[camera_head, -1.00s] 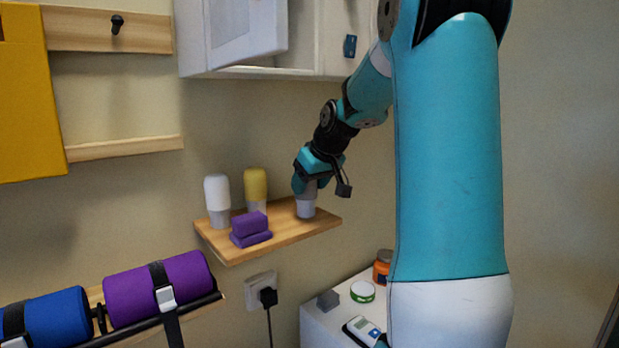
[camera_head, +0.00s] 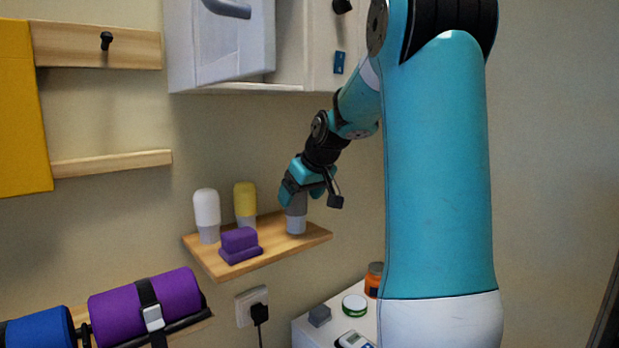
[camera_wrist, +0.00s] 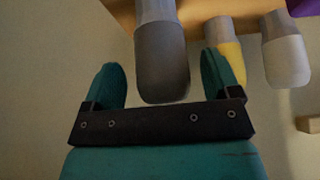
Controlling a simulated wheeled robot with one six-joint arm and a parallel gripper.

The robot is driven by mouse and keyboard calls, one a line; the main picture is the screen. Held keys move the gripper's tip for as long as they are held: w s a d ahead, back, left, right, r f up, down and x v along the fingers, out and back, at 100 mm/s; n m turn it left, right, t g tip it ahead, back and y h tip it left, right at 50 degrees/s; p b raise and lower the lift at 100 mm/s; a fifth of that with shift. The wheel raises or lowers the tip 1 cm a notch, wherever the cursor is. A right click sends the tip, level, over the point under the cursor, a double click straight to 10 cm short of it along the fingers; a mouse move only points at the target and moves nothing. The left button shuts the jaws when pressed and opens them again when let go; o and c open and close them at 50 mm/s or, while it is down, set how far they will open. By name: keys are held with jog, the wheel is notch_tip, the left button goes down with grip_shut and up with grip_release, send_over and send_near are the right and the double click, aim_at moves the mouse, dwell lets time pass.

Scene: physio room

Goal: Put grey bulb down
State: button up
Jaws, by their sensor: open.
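The grey bulb (camera_head: 297,210) stands upright on the wooden wall shelf (camera_head: 213,266), toward its right end, with its pale base on the board. In the wrist view the grey bulb (camera_wrist: 162,62) lies between and just beyond my two teal fingers, with a gap on each side. My gripper (camera_wrist: 168,80) is open and empty. In the head view my gripper (camera_head: 298,190) is at the bulb's upper part and hides its top.
A white bulb (camera_head: 207,210) and a yellow bulb (camera_head: 245,203) stand on the shelf to the left. Purple blocks (camera_head: 240,242) lie at its front. An open white cabinet (camera_head: 235,45) hangs above. A white unit (camera_head: 310,335) stands below right.

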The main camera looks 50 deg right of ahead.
jog(key=b+v, duration=0.1)
jog(key=v, duration=1)
jog(key=w+a+f+n+g+y, duration=0.15)
jog(key=a+f, duration=0.25)
jog(key=a, duration=0.8)
jog(key=w+a+f+n+g+y, duration=0.1)
jog(key=a+f+n+y, duration=0.25)
jog(key=a, duration=0.85)
jog(key=s+a+f+n+g, duration=0.2)
jog(key=s+a+f, duration=0.3)
jog(key=s+a, duration=0.2)
jog(key=s+a+f+n+g, duration=0.2)
jog(key=s+a+f, duration=0.3)
jog(key=s+a, duration=0.3)
jog(key=shift+s+a+n+y, duration=0.3)
jog(key=shift+a+n, duration=0.1)
jog(key=shift+a, duration=0.1)
jog(key=shift+d, duration=0.1)
